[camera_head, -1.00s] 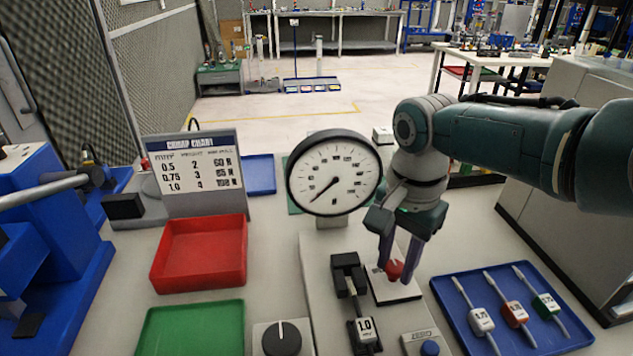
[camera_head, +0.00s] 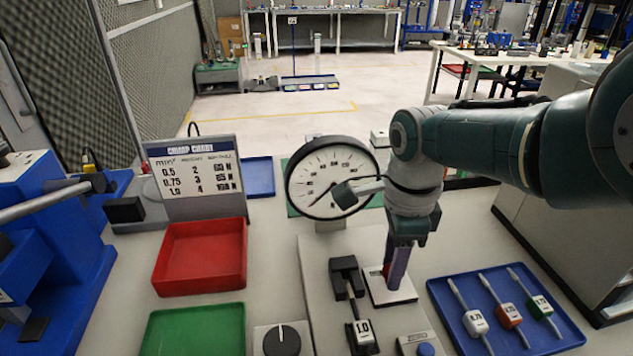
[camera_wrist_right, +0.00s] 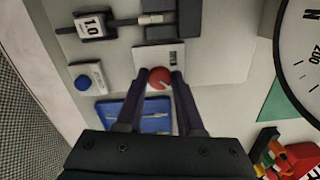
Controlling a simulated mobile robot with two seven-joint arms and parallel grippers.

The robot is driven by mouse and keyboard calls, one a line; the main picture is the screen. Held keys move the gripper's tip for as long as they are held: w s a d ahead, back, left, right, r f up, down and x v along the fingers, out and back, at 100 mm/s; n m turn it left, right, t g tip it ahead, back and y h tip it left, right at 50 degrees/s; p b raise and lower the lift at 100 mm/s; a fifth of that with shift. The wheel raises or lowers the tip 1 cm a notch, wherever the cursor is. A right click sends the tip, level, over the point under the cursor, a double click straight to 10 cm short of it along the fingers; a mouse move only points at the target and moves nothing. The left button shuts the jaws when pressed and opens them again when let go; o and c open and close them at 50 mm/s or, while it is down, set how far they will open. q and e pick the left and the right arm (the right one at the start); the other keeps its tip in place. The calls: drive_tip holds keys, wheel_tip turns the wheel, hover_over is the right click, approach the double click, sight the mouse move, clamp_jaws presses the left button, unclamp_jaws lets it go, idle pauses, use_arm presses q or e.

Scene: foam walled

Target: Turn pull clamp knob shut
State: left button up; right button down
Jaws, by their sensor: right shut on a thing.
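The red clamp knob (camera_wrist_right: 159,77) sits on a pale plate (camera_head: 393,292) on the grey tester base. My right gripper (camera_head: 395,275) points straight down over it. In the right wrist view the gripper (camera_wrist_right: 158,85) has its two dark fingers shut on the knob, one on each side. The head view mostly hides the knob behind the fingers. Beside the plate, a cable with a tag marked 1.0 (camera_head: 361,334) runs from a black clamp block (camera_head: 344,265). The round dial gauge (camera_head: 310,178) stands behind, partly covered by my wrist. My left gripper is not seen.
A blue tray (camera_head: 460,287) with several tagged cables lies on the right. A red tray (camera_head: 202,256) and a green tray (camera_head: 192,334) lie on the left. A black rotary knob (camera_head: 282,340) and a blue button (camera_head: 426,349) are at the front.

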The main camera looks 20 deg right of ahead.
drive_tip(key=shift+m, duration=0.3)
drive_tip(key=shift+r, duration=0.1)
drive_tip(key=c, duration=0.5)
unclamp_jaws()
drive_tip(key=shift+c, duration=0.2)
wheel_tip(320, 180, up, 10)
drive_tip(key=p, duration=0.8)
